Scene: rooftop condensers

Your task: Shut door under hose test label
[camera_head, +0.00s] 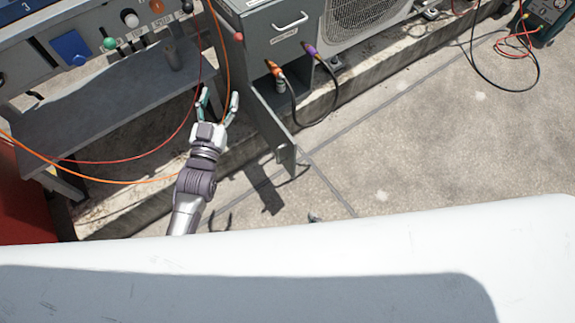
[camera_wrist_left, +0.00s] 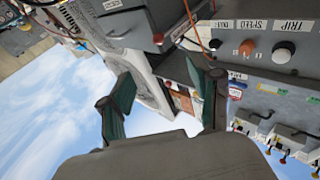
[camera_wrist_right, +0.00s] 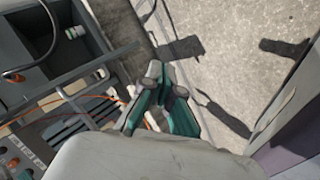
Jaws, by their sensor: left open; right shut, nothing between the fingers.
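A grey cabinet (camera_head: 262,24) stands at the top of the head view, with a white label (camera_head: 284,36) on its front, too small to read. Below the label is an open compartment, with its grey door (camera_head: 262,118) swung outward and a small handle (camera_head: 282,153) near its free end. My left gripper (camera_head: 218,98) is open and empty, left of the door and apart from it in the picture. Its spread fingers show in the left wrist view (camera_wrist_left: 165,95). My right gripper (camera_wrist_right: 161,73) is shut and empty above the paving; the head view mostly hides it.
A black hose (camera_head: 330,100) with orange and purple ends loops out of the compartment. A control console (camera_head: 95,45) and grey shelf (camera_head: 110,110) stand left, with red and orange cables (camera_head: 150,160) near my left gripper. Open paving (camera_head: 440,130) lies right.

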